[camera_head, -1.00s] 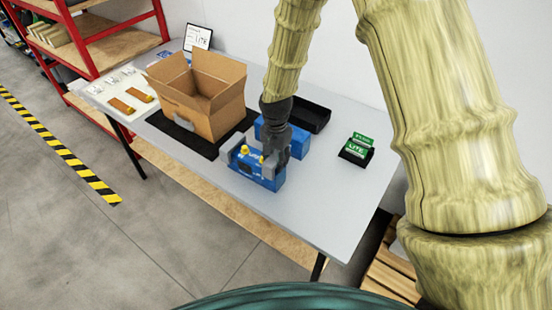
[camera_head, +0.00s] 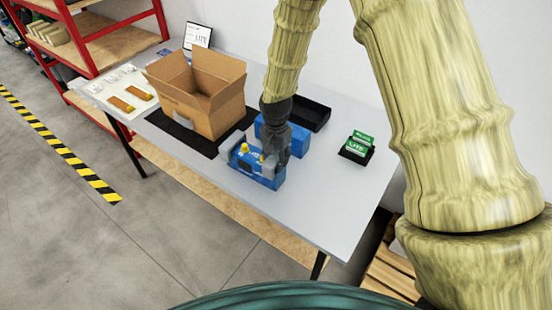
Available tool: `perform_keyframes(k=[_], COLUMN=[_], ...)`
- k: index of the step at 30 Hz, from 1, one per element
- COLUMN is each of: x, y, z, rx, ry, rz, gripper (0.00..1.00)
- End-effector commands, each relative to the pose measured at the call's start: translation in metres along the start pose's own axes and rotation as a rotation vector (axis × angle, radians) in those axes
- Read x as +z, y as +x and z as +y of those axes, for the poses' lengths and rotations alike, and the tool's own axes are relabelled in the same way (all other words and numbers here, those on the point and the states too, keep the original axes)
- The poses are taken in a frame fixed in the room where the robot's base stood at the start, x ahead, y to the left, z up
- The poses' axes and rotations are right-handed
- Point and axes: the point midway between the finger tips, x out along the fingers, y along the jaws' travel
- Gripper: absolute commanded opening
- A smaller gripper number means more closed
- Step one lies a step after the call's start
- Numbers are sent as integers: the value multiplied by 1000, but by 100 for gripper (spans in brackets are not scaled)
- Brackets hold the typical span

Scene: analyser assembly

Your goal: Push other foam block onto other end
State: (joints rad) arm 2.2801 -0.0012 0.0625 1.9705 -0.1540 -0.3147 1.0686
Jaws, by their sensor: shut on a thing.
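My gripper (camera_head: 269,166) points down at the analyser's right end and is shut. It appears to hold the other foam block there, but my dark fingers and the block are hard to tell apart. I cannot tell how far this block sits over the end.
An open cardboard box (camera_head: 213,109) stands on a black mat (camera_head: 183,138) to the left. A second blue item (camera_head: 297,140) and a black tray (camera_head: 308,113) are behind my gripper. Green-white boxes (camera_head: 358,145) stand at right. The table's front right is clear.

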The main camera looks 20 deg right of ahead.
Motion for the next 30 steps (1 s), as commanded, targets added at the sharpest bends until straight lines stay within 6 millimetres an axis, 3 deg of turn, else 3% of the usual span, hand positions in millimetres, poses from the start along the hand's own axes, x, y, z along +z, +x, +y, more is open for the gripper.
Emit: perform_keyframes(k=[30], x=[0], y=[10], z=[0], rx=[0], ry=[0], rz=[0], gripper=[18])
